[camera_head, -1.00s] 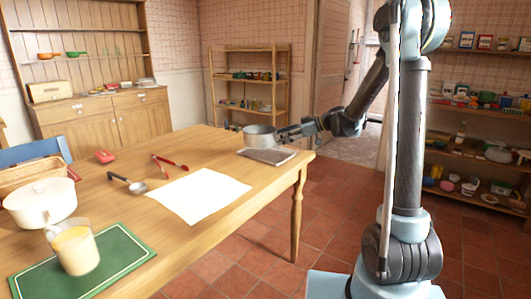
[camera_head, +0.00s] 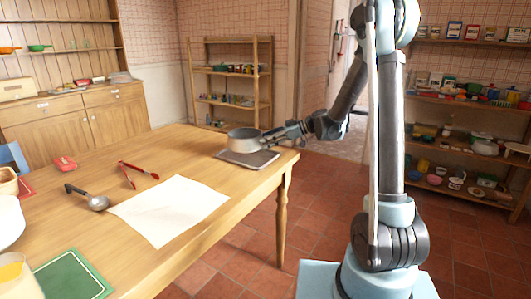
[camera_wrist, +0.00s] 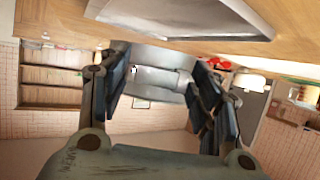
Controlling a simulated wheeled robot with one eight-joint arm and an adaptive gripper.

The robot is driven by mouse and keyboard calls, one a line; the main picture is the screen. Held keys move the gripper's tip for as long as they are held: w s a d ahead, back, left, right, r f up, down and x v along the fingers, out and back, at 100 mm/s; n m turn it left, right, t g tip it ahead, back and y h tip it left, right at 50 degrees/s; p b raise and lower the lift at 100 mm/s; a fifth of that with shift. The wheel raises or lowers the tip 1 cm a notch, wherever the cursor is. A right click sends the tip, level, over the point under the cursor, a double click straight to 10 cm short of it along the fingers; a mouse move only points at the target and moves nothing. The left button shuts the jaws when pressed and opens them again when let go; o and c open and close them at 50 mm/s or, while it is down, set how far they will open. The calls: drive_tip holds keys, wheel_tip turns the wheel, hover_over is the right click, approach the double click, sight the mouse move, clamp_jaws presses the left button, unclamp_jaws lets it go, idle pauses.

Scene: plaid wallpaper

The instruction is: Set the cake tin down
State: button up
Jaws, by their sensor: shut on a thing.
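The cake tin (camera_head: 243,141) is a round grey metal tin. It looks roughly level at the far right end of the wooden table (camera_head: 175,150). My gripper (camera_head: 268,137) is shut on its right side. In the wrist view the grey tin (camera_wrist: 155,82) shows between the two dark fingers of my gripper (camera_wrist: 160,90). A flat grey slab (camera_head: 262,161) lies on the table under the tin; it also shows at the top of the wrist view (camera_wrist: 190,14). The wrist view suggests a gap between tin and slab, but I cannot tell its size.
A white sheet (camera_head: 170,210) lies at the table's front edge. Red tongs (camera_head: 138,172), a ladle (camera_head: 97,202), a small red thing (camera_head: 65,163) and a green mat (camera_head: 70,277) lie further left. Shelves (camera_head: 231,85) stand behind.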

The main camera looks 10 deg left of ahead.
sight(268, 157)
drive_tip(key=shift+s+f, duration=0.1)
drive_tip(key=shift+f, duration=2.35)
drive_tip(key=o, duration=0.9)
drive_tip(key=s+v, duration=0.1)
drive_tip(key=v, duration=1.1)
drive_tip(key=s+d+r+m+t+h, duration=0.1)
drive_tip(key=s+d+m+h, duration=0.2)
drive_tip(key=s+d+m, duration=0.35)
drive_tip(key=s+d+m+t+h, duration=0.1)
drive_tip(key=s+d+m+h, duration=0.25)
drive_tip(key=s, duration=0.55)
drive_tip(key=s+d+f+m+h, duration=0.3)
drive_tip(key=s+d+f+m, duration=0.1)
drive_tip(key=s+d, duration=0.4)
drive_tip(key=s+d+f+m+t+h, duration=0.1)
drive_tip(key=s+d+f+m+h, duration=0.3)
drive_tip(key=s+d, duration=0.4)
drive_tip(key=shift+s, duration=1)
